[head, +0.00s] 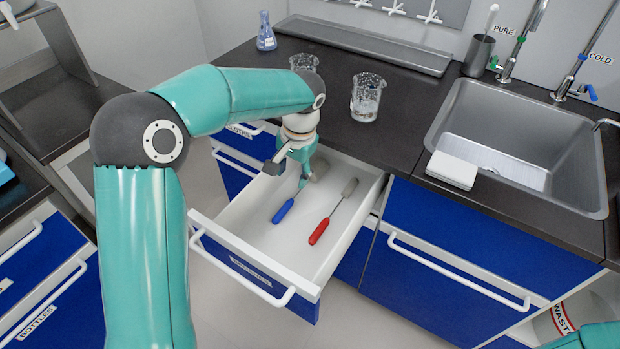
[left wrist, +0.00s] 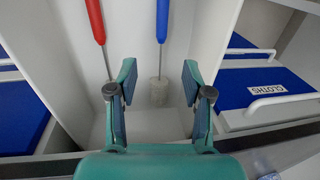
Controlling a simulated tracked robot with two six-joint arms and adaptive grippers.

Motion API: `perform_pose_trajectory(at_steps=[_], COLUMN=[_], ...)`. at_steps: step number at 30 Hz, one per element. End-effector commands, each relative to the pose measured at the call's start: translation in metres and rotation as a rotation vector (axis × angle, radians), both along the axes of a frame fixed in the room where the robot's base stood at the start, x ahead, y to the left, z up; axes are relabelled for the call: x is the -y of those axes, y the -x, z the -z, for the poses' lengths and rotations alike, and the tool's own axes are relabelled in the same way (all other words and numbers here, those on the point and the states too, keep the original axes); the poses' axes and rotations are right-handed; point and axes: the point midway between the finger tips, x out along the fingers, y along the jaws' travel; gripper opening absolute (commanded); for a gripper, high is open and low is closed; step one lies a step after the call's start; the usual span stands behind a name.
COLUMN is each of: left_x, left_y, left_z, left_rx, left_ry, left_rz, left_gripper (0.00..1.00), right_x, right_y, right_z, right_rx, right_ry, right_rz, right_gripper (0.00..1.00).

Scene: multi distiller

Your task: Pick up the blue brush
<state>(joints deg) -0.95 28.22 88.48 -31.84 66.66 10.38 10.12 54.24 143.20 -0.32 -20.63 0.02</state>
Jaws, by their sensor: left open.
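The blue brush (head: 284,210) lies in the open white drawer (head: 233,236), its blue handle toward the front and its bristle head at the back. In the left wrist view the blue brush (left wrist: 161,25) runs down to a pale bristle head (left wrist: 158,92) between my fingers. A red brush (head: 319,231) lies to its right in the drawer; it also shows in the left wrist view (left wrist: 95,20). My left gripper (head: 304,180) is over the back of the drawer, open, its fingers (left wrist: 158,85) on either side of the blue brush's head, apart from it. My right gripper is not seen.
Beakers (head: 367,98) and a flask (head: 266,32) stand on the dark counter (head: 400,145) behind the drawer. A sink (head: 510,140) and a white block (head: 451,170) are at right. Drawer walls border the brushes; a CLOTHS drawer (left wrist: 265,84) is alongside.

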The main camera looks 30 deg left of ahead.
Motion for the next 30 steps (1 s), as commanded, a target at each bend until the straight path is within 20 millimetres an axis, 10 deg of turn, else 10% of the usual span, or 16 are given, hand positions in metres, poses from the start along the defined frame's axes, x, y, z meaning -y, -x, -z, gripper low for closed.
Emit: perform_pose_trajectory(at_steps=[9,30], left_x=[-0.011,-0.025], left_y=[0.0,0.002], left_z=[0.067,0.133], left_rx=[-0.004,-0.001], left_ry=[0.0,0.001], left_rz=[-0.003,-0.003], left_gripper=[0.5,0.5], right_x=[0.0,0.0], right_y=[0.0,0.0], right_z=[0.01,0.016], right_rx=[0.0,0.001], right_ry=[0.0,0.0], right_rz=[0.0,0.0], right_gripper=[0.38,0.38])
